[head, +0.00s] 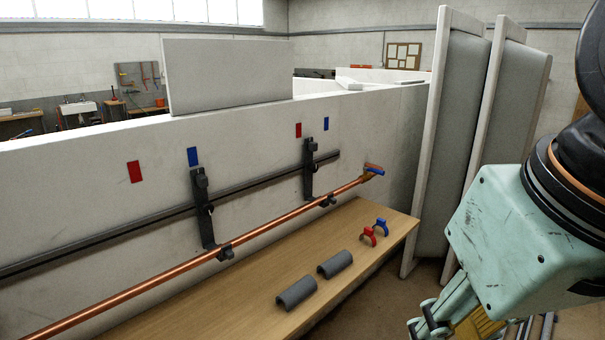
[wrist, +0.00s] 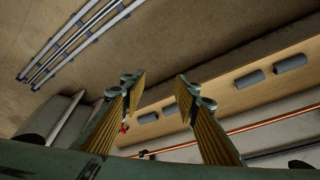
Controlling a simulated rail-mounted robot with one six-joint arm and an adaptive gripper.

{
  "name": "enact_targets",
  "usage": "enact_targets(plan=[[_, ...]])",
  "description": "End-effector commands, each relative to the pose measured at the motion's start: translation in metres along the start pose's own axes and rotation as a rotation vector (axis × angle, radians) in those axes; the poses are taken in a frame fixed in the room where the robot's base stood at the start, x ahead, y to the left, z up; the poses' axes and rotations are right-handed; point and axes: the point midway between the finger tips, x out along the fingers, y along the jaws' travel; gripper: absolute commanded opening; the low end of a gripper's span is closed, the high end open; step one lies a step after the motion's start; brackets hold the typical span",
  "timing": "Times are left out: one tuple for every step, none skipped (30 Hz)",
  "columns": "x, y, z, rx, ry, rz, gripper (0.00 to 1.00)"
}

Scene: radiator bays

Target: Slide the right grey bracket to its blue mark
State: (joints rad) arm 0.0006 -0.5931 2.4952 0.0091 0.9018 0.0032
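The right grey bracket (head: 308,170) is a dark upright piece on the dark rail (head: 255,186) along the white wall. Its top lies between a red mark (head: 298,130) on its left and its blue mark (head: 326,123) on its right, nearer the red one. Its foot reaches down near the copper pipe. My gripper (wrist: 161,77) is open and empty, its two ribbed fingers wide apart in the wrist view. In the head view it shows only partly at the bottom right, well away from the bracket.
The left bracket (head: 204,210) stands below a blue mark (head: 193,157); another red mark (head: 134,172) is further left. A copper pipe (head: 160,275) with a blue-handled valve (head: 374,169) runs before the wall. A wooden bench (head: 235,310) carries grey half-shells (head: 296,292) and red and blue clips (head: 369,235).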

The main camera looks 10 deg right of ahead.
Motion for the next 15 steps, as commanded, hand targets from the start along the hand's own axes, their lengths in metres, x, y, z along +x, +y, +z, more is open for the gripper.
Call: enact_targets(plan=[[-0.001,-0.002,-0.003,0.008,-0.004,-0.005,0.28],[-0.001,-0.003,-0.004,0.013,-0.007,-0.009,0.28],[-0.001,-0.005,-0.006,0.022,-0.012,-0.015,0.28],[-0.001,-0.006,-0.008,0.029,-0.017,-0.021,0.28],[-0.002,-0.008,-0.011,0.038,-0.023,-0.027,0.28],[-0.002,-0.011,-0.014,0.05,-0.03,-0.037,0.28],[-0.002,-0.014,-0.016,0.06,-0.036,-0.044,0.28],[-0.002,-0.016,-0.019,0.072,-0.043,-0.053,0.28],[-0.003,-0.02,-0.024,0.087,-0.052,-0.064,0.28],[-0.003,-0.023,-0.027,0.1,-0.058,-0.073,0.28],[-0.003,-0.026,-0.031,0.114,-0.066,-0.083,0.28],[-0.003,-0.03,-0.035,0.132,-0.076,-0.095,0.28],[-0.004,-0.033,-0.039,0.146,-0.083,-0.105,0.28],[-0.004,-0.036,-0.043,0.16,-0.091,-0.114,0.28],[-0.004,-0.04,-0.049,0.179,-0.1,-0.128,0.28]])
